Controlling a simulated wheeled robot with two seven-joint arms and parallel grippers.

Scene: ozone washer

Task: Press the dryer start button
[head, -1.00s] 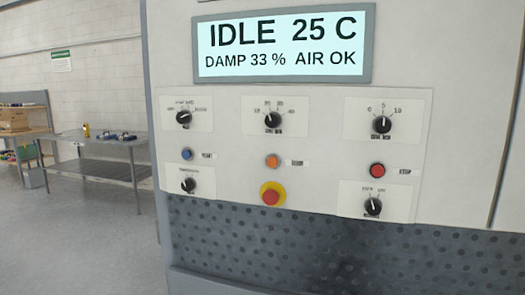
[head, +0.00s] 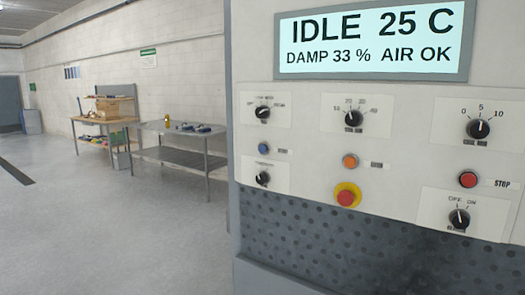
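The dryer's control panel (head: 310,175) fills the right half of the head view. Its display (head: 372,40) reads IDLE 25 C, DAMP 33 %, AIR OK. A blue button (head: 264,149) sits at the panel's left and an orange button (head: 350,161) in the middle; their small labels are too blurred to read. A red button (head: 468,180) at the right is labelled STOP. A red mushroom button on a yellow ring (head: 346,197) is below the orange one. Neither of my grippers is in view.
Several black knobs surround the buttons, one (head: 459,219) marked OFF and ON. Dark perforated metal (head: 330,245) lies below the panel. A grey metal table (head: 180,155) and a wooden bench (head: 105,122) stand against the far wall. The floor (head: 110,230) at left is clear.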

